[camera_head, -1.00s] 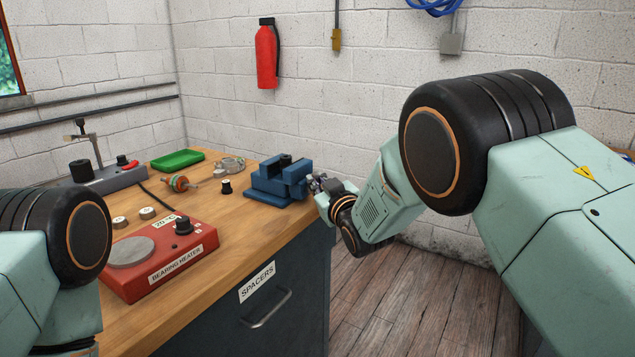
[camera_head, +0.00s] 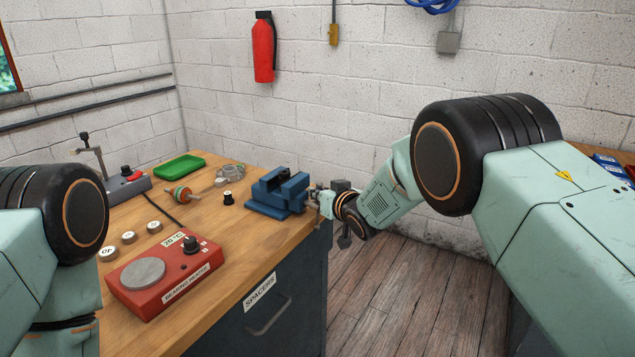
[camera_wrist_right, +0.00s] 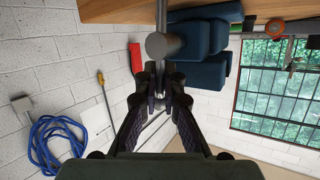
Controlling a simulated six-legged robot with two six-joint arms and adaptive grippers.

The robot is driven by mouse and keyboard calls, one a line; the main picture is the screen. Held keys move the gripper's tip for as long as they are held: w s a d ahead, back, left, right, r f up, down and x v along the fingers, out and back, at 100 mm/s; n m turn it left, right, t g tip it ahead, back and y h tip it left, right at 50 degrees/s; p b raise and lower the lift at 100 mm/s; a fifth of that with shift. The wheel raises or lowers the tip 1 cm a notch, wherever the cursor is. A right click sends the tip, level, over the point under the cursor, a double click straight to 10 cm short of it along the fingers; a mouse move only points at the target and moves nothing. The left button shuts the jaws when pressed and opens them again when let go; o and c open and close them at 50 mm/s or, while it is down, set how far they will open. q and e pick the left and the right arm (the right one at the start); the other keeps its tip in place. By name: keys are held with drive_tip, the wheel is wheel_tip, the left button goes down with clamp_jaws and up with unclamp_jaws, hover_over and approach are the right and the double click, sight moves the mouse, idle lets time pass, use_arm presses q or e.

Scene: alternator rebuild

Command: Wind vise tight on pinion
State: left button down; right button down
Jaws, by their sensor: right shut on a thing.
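The blue vise (camera_head: 268,205) stands at the right edge of the bench, and its blue body also shows in the right wrist view (camera_wrist_right: 207,72). A small dark piece (camera_head: 283,172) shows at its jaws; I cannot tell whether it is the pinion or how tightly it sits. The grey screw end (camera_wrist_right: 163,46) with its handle bar (camera_wrist_right: 161,14) faces my right gripper. My right gripper (camera_head: 318,195) is beside the vise, off the bench edge, with its fingers (camera_wrist_right: 165,86) closed on the handle bar just past the screw end. My left gripper is out of view.
A red bearing heater (camera_head: 150,290), several round spacers (camera_head: 129,237), a black knob-like part (camera_head: 228,198), a rotor (camera_head: 181,198) and a green tray (camera_head: 180,166) are on the bench. The drawer cabinet (camera_head: 290,310) lies below. Open floor (camera_head: 400,300) is to the right.

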drive_tip(key=shift+w+d+f+m+g+p, duration=0.15)
drive_tip(key=shift+m+g+p, duration=0.3)
drive_tip(key=shift+p, duration=0.4)
drive_tip(key=c, duration=1.8)
unclamp_jaws()
drive_tip(key=shift+o, duration=0.2)
drive_tip(key=v, duration=1.2)
drive_tip(key=shift+o, duration=0.4)
